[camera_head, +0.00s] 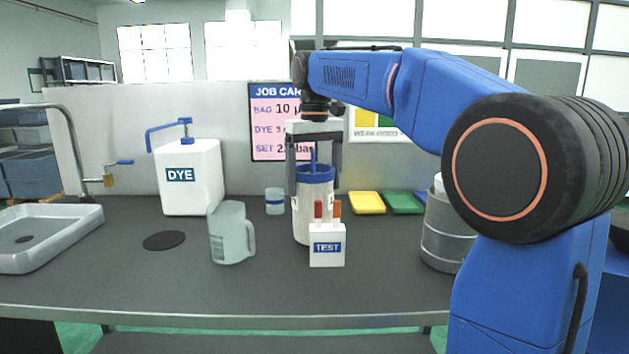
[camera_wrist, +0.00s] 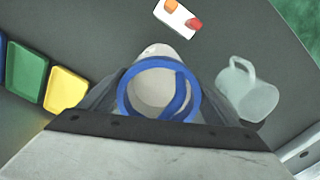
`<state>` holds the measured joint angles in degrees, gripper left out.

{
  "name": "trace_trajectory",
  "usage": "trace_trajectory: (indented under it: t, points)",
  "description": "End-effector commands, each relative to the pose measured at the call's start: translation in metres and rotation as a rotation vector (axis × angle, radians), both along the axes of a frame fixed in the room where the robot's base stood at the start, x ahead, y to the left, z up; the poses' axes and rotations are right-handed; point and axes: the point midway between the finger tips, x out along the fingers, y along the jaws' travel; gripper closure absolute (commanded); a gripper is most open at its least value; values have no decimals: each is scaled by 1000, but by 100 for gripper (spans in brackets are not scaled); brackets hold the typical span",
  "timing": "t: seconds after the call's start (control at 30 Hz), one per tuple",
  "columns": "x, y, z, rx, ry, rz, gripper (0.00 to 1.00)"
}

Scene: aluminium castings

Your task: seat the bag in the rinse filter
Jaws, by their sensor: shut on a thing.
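The bag is a white, tapering sleeve (camera_head: 302,218) with a blue ring and an upright blue handle at its top. My gripper (camera_head: 314,186) points down, with its two dark fingers closed on either side of the bag's blue ring. In the wrist view the bag's ring (camera_wrist: 124,96) sits between the fingers, and I look into its open white inside. The bag is upright; its lower end is partly hidden behind the TEST box, so I cannot tell whether it touches the table. A banded steel vessel (camera_head: 441,237), possibly the rinse filter, stands at the right, partly hidden by my arm.
The white TEST box (camera_head: 327,254) stands close in front of the bag. A clear jug (camera_head: 229,238) is to the left, a DYE container (camera_head: 190,190) behind it. A small cup (camera_head: 275,203), yellow tray (camera_head: 367,204) and green tray (camera_head: 404,204) are at the back.

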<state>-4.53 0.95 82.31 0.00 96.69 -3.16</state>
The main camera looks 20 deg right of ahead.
Motion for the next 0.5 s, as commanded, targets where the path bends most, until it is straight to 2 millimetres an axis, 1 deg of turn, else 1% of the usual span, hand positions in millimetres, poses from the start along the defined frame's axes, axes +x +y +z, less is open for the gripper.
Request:
trace_trajectory:
  t: [0.33,0.37,0.4,0.43,0.5]
  points:
    - [0,0,-2,0,0,0,60]
    - [0,0,-3,0,0,0,15]
    - [0,0,-2,0,0,0,5]
    - [0,0,-2,0,0,0,0]
    - [0,0,-2,0,0,0,0]
